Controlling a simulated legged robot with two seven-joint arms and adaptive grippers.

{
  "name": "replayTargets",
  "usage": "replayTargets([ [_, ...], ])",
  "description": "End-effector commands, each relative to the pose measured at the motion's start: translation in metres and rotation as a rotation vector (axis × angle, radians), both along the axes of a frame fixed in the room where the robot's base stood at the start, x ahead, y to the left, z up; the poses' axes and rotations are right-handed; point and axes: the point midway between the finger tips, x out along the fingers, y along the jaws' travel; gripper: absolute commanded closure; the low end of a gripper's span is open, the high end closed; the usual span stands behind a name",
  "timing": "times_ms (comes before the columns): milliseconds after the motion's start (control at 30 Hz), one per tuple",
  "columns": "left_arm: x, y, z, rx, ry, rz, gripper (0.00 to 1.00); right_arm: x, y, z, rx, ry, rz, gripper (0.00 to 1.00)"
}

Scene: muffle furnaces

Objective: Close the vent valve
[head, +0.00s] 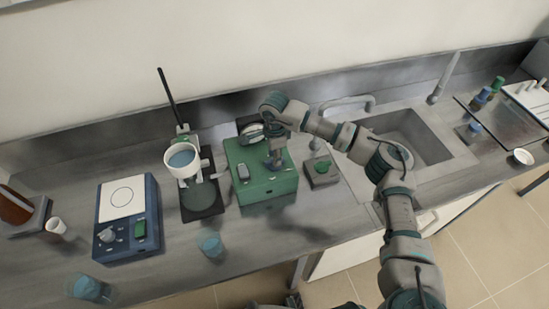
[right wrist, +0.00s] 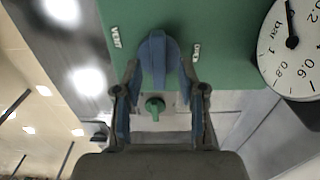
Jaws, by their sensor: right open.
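The vent valve's blue handle (right wrist: 157,52) stands on the green box (head: 265,190), between a "VENT" label (right wrist: 115,37) and a second small label too small to read. My right gripper (head: 274,158) points down over the box top. In the right wrist view my right gripper (right wrist: 158,84) is open, with one finger on each side of the handle. I cannot tell whether either finger touches it. In the head view the gripper mostly hides the handle. My left gripper does not show.
A round pressure gauge (right wrist: 290,45) stands close by the handle. A grey block with a green knob (head: 322,167) is right of the box. A sink (head: 405,138) lies to the right. A blue beaker (head: 211,246) stands in front.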

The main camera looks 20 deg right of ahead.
Motion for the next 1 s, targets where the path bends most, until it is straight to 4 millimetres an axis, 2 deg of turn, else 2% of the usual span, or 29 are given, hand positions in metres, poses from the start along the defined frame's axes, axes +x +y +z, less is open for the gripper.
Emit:
replayTargets([
  [200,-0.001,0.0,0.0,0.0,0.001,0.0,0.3,0.001,0.0,0.05,0.0,-0.003,0.001,0.59],
  [433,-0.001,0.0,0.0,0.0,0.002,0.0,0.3,0.002,0.0,0.089,-0.001,0.0,0.0,0.59],
  [600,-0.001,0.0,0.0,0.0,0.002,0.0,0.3,0.002,0.0,0.099,-0.001,0.002,0.001,0.59],
  [1000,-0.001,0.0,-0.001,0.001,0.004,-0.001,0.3,0.002,0.0,0.1,-0.001,0.002,0.001,0.59],
])
